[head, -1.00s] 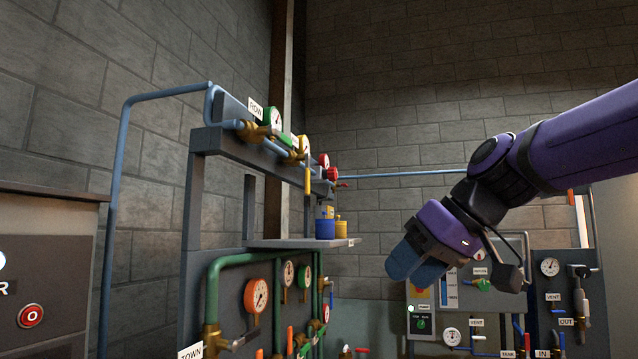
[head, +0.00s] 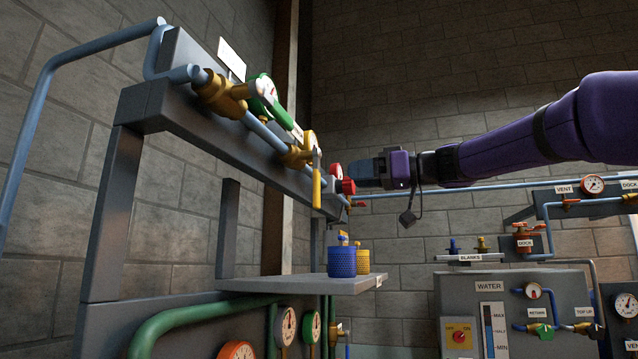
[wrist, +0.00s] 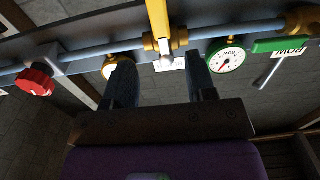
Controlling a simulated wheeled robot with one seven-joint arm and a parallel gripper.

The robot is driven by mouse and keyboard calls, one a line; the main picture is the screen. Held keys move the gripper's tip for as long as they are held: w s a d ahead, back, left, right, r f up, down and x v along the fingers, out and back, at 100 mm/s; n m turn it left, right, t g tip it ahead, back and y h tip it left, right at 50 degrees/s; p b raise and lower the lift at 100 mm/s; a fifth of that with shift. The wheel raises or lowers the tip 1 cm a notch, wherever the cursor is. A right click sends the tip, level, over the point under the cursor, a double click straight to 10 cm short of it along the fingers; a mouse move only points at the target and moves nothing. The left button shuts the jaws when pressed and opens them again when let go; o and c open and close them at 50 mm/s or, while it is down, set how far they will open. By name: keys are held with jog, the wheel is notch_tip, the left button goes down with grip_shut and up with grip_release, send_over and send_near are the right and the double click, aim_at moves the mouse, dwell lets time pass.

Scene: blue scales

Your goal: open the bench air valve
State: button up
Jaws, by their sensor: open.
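A yellow valve lever (head: 316,180) hangs straight down from a brass valve (head: 299,155) on the blue overhead pipe. In the wrist view, which is upside down, the yellow lever (wrist: 158,18) and its brass valve lie beyond my fingertips, roughly central between them. A small white label there is too small and partly hidden to read, so I cannot confirm this is the bench air valve. My gripper (wrist: 160,75) is open and empty, pointing at the rail. In the head view my gripper (head: 362,173) is at rail height, right of the lever and apparently overlapping the red knob's area.
A red knob (wrist: 36,80) is at the rail's other end. A shelf (head: 300,285) with blue and yellow pots lies below. Open air surrounds my arm.

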aim_at(319, 179)
jog(key=x, duration=0.9)
jog(key=shift+a+f, duration=0.1)
jog(key=shift+a, duration=0.2)
jog(key=shift+c, duration=0.2)
grip_shut()
